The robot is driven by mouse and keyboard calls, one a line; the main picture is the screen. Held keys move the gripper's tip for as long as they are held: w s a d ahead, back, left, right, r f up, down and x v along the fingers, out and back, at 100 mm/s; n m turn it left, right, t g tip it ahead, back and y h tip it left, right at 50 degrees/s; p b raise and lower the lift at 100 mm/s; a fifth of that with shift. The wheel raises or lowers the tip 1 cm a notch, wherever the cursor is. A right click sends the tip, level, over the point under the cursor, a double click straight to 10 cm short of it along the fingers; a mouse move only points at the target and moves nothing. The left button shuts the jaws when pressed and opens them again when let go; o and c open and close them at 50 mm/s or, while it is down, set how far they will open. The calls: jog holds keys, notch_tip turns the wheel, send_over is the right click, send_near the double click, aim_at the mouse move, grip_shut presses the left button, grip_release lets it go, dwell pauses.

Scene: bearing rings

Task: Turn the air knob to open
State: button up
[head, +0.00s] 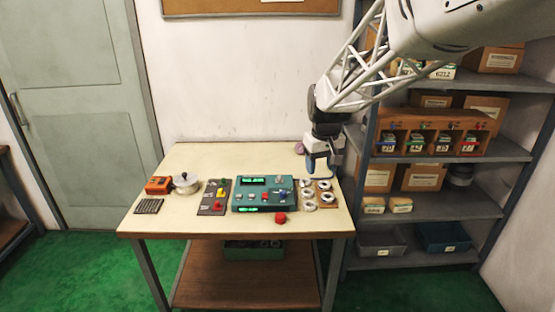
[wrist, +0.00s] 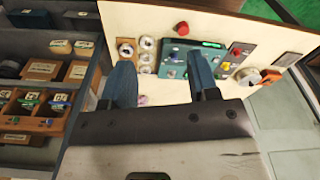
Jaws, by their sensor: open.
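A teal control panel (head: 264,209) lies on the table, with small displays and several small knobs; it also shows in the wrist view (wrist: 177,73). A dark grey panel (head: 206,207) to its left carries a yellow part (head: 221,191) and a red part (head: 217,205). I cannot tell which of these controls is the air knob. My gripper (head: 311,171) hangs above the back right of the table, right of and behind the teal panel. In the wrist view its two blue fingers (wrist: 162,78) are apart with nothing held between them.
A red knob-like part (head: 280,218) is at the front. A metal pot (head: 186,183) and an orange box (head: 158,185) stand left. Shelves (head: 440,205) rise at right. The table's back is largely clear.

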jog(key=w+a+f+n, duration=0.1)
jog(key=w+a+f, duration=0.1)
jog(key=w+f, duration=0.35)
jog(key=w+a+f+n, duration=0.1)
jog(key=w+a+f, duration=0.15)
jog(key=w, duration=0.65)
jog(key=n+g, duration=0.1)
send_over(283, 192)
jog(key=f, duration=1.2)
jog(key=shift+d+f, duration=0.15)
jog(key=shift+d, duration=0.05)
jog(key=shift+w+a+f, duration=0.1)
jog(key=shift+w+f, duration=0.15)
jog(key=shift+f, duration=0.05)
jog(key=shift+f, duration=0.15)
jog(key=shift+s+a+f, duration=0.1)
jog(key=shift+f, duration=3.65)
jog(key=c, duration=0.9)
